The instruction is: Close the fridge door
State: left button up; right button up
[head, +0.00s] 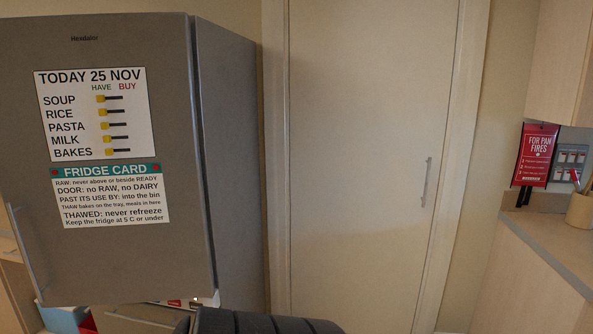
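The grey fridge door (120,235) fills the left of the head view, its front facing me. It carries a white shopping list and a fridge card. Its long upright handle (25,252) is near its left edge. The fridge's grey side (235,160) runs back from the door's right edge. The door's bottom edge overhangs a lower front (140,318), so the door seems to stand out from the body. How wide any gap is, I cannot tell. Neither of my grippers is in view. A dark ribbed part, likely my arm, shows at the bottom centre.
A closed cream door (365,150) with an upright handle is right of the fridge. A counter (555,245) on the right holds a beige pot (580,210) beside a red pan-fire sign (537,155). Blue and red items (65,318) show low at the left, below the fridge door.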

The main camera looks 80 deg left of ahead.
aim_at(90, 227)
jog(key=u, duration=1.75)
